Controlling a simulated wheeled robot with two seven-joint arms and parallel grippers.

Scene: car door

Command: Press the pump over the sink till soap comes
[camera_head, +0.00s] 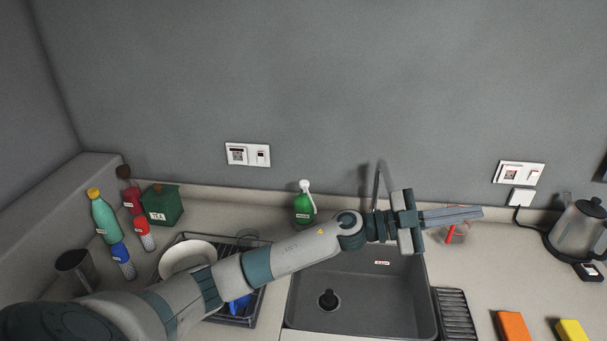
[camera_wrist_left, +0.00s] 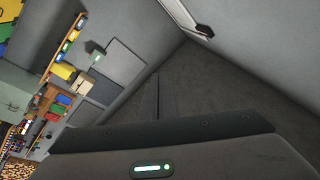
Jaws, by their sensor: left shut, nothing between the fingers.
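The green soap bottle with a white pump (camera_head: 304,203) stands upright on the counter behind the sink, against the back wall side. The dark sink (camera_head: 350,300) is in front of it, with a drain at its left. My left arm reaches across the sink from the lower left. My left gripper (camera_head: 480,212) is shut and empty, pointing right, well to the right of the bottle and apart from it. The left wrist view shows the shut fingers (camera_wrist_left: 158,98) against grey surfaces; the bottle is not in that view. My right gripper is not in view.
A tap (camera_head: 377,185) rises behind the sink, close to my left wrist. A dish rack with a plate (camera_head: 187,257) is left of the sink, a kettle (camera_head: 580,232) far right. Orange (camera_head: 513,327) and yellow (camera_head: 572,331) blocks lie front right.

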